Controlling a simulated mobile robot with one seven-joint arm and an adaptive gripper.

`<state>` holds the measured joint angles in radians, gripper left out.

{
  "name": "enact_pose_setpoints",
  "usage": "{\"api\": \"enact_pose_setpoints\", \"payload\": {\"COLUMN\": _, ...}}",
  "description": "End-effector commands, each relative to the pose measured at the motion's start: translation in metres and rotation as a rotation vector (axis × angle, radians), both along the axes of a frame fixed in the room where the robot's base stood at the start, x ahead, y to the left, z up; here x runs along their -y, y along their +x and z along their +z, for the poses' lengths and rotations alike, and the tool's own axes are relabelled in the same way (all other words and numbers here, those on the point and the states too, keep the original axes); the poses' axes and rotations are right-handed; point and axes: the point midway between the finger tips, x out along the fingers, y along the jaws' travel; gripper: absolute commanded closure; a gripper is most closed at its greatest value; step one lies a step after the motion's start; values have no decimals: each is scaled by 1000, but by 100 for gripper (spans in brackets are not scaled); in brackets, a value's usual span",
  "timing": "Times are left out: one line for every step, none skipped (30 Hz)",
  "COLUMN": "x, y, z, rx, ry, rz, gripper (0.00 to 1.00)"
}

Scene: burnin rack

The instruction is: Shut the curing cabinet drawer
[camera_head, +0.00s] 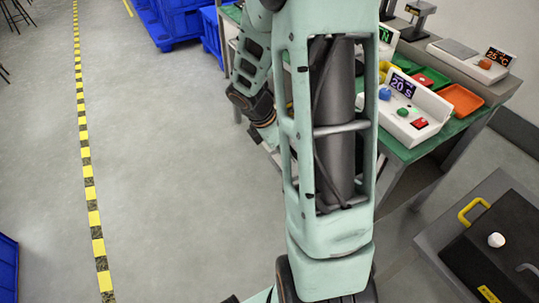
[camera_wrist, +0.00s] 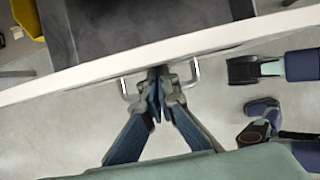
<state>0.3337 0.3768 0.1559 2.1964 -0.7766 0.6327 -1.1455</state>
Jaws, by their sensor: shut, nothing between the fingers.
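In the wrist view the drawer shows from above as a dark grey tray with a long white front edge (camera_wrist: 90,72) running slantwise across the picture. The dark inside lies open to view. A metal bar handle (camera_wrist: 195,72) sticks out from the white front. My gripper (camera_wrist: 159,80) is shut and empty, its fingertips close together at the middle of the handle, against or very near the white front. Whether they touch it I cannot tell. The fingers hide part of the handle. In the head view I cannot make out the drawer or my gripper; my arm fills the middle.
A green-topped bench (camera_head: 405,150) with devices and coloured trays stands at the right. Blue crates (camera_head: 180,22) stand at the back.

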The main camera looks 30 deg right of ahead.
Motion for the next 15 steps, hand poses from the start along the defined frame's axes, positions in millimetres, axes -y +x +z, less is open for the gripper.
{"api": "enact_pose_setpoints", "payload": {"x": 17, "y": -1, "z": 5, "rx": -3, "ry": -1, "rz": -8, "gripper": 100}}
{"api": "enact_pose_setpoints", "payload": {"x": 27, "y": -1, "z": 6, "rx": -4, "ry": -1, "rz": -8, "gripper": 100}}
{"api": "enact_pose_setpoints", "payload": {"x": 39, "y": 0, "z": 6, "rx": -3, "ry": 0, "rz": -9, "gripper": 100}}
{"api": "enact_pose_setpoints", "payload": {"x": 49, "y": -1, "z": 6, "rx": -4, "ry": -1, "rz": -8, "gripper": 100}}
{"api": "enact_pose_setpoints", "payload": {"x": 58, "y": 0, "z": 6, "rx": -4, "ry": 0, "rz": -7, "gripper": 100}}
{"api": "enact_pose_setpoints", "payload": {"x": 71, "y": 0, "z": 6, "rx": -3, "ry": -1, "rz": -8, "gripper": 100}}
{"api": "enact_pose_setpoints", "payload": {"x": 80, "y": 1, "z": 6, "rx": -3, "ry": 0, "rz": -8, "gripper": 100}}
{"api": "enact_pose_setpoints", "payload": {"x": 89, "y": 1, "z": 6, "rx": -4, "ry": 0, "rz": -7, "gripper": 100}}
{"api": "enact_pose_setpoints", "payload": {"x": 100, "y": 1, "z": 6, "rx": -2, "ry": 0, "rz": -7, "gripper": 100}}
{"api": "enact_pose_setpoints", "payload": {"x": 109, "y": 1, "z": 6, "rx": -4, "ry": 0, "rz": -6, "gripper": 100}}
{"api": "enact_pose_setpoints", "payload": {"x": 117, "y": 2, "z": 6, "rx": -3, "ry": -1, "rz": -7, "gripper": 100}}
{"api": "enact_pose_setpoints", "payload": {"x": 126, "y": 2, "z": 6, "rx": -4, "ry": 0, "rz": -5, "gripper": 100}}
{"api": "enact_pose_setpoints", "payload": {"x": 134, "y": 3, "z": 6, "rx": -2, "ry": -1, "rz": -5, "gripper": 100}}
{"api": "enact_pose_setpoints", "payload": {"x": 140, "y": 3, "z": 5, "rx": -4, "ry": 0, "rz": -5, "gripper": 100}}
{"api": "enact_pose_setpoints", "payload": {"x": 149, "y": 3, "z": 5, "rx": -3, "ry": -1, "rz": -4, "gripper": 100}}
